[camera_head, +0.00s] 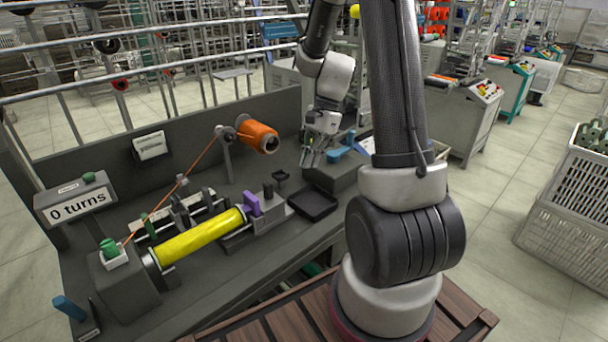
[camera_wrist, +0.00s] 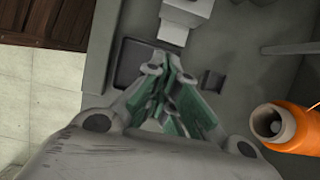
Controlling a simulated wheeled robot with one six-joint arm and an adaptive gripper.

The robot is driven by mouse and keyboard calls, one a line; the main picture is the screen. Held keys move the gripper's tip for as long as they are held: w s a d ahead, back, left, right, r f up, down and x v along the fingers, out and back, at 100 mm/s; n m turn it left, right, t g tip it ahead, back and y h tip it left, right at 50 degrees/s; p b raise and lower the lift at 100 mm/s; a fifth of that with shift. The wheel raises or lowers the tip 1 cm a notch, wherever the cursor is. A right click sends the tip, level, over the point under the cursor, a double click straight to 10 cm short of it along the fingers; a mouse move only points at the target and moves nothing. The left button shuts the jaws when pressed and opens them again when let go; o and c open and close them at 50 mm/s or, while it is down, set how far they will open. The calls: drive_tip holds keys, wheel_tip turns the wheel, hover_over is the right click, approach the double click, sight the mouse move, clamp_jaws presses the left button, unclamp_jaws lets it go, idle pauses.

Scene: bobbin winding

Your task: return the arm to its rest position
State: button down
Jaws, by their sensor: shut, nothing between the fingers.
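My gripper (camera_head: 310,160) points downward over the right part of the grey workbench (camera_head: 215,280), close to a block with a blue handle. Its fingers are shut and hold nothing. In the wrist view the gripper (camera_wrist: 172,72) shows its green-lined fingers above the bench, with a shallow dark tray (camera_wrist: 128,62) beyond them. My arm stands bent to the right of the bench in the head view.
A yellow bobbin (camera_head: 200,237) lies in the winder, next to a purple block (camera_head: 252,203). The sign reads "0 turns" (camera_head: 78,207). A white crate (camera_head: 570,200) stands right.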

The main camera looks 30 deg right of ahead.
drive_tip(key=s+a+r+n+t+h, duration=0.2)
drive_tip(key=s+r+n+t+h, duration=0.2)
drive_tip(key=s+r+n, duration=1.1)
drive_tip(key=s+r+t, duration=0.1)
drive_tip(key=s+r, duration=0.2)
drive_tip(key=s, duration=0.1)
drive_tip(key=shift+a+n, duration=0.25)
drive_tip(key=shift+n, duration=0.05)
idle(1.0)
